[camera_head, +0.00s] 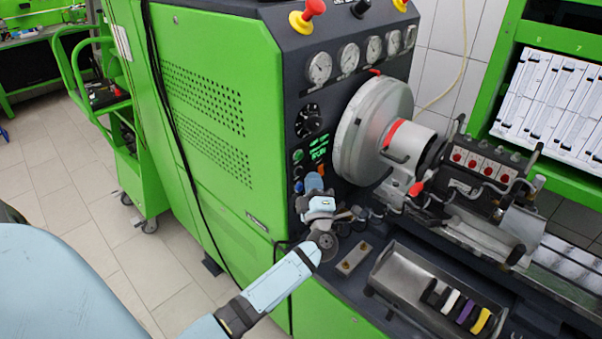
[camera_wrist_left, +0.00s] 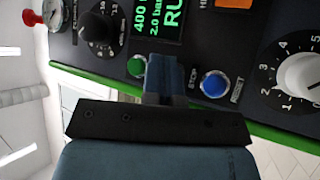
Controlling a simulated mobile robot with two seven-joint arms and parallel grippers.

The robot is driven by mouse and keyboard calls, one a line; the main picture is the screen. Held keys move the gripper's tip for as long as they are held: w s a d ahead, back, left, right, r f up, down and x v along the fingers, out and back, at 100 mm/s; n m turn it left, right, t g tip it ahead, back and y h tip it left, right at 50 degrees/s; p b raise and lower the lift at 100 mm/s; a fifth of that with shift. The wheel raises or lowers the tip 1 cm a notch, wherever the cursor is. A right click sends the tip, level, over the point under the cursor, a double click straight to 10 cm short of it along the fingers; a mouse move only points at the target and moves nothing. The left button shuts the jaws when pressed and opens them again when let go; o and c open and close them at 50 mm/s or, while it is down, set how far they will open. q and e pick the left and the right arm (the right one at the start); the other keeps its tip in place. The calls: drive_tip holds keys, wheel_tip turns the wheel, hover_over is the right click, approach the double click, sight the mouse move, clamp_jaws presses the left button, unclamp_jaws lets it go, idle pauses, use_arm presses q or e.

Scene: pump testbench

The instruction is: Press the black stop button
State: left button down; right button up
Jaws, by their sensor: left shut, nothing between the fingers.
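The control panel (camera_head: 303,137) of the green testbench carries a column of small buttons. The green button (camera_wrist_left: 137,66) and the blue reset button (camera_wrist_left: 214,84) show in the left wrist view, with a "STOP" label between them. My left gripper (camera_wrist_left: 163,72) is shut and empty, its fingertips in front of the spot between those two buttons. They hide the black stop button there. I cannot tell whether they touch it. In the head view the left gripper (camera_head: 314,182) is beside the lower part of the panel. My right gripper is not in view.
A lit display (camera_wrist_left: 158,22) sits beside the buttons. The large grey disc (camera_head: 354,130) and a metal tray (camera_head: 400,270) are to the right. Open floor lies left of the bench.

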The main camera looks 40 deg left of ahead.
use_arm(q)
drive_tip(key=shift+a, duration=0.45)
drive_tip(key=shift+w+a, duration=0.1)
drive_tip(key=shift+a, duration=0.45)
idle(0.7)
drive_tip(key=shift+d, duration=0.1)
drive_tip(key=shift+d+p, duration=0.3)
drive_tip(key=shift+d, duration=0.6)
drive_tip(key=d, duration=0.5)
drive_tip(key=shift+s, duration=0.3)
idle(0.7)
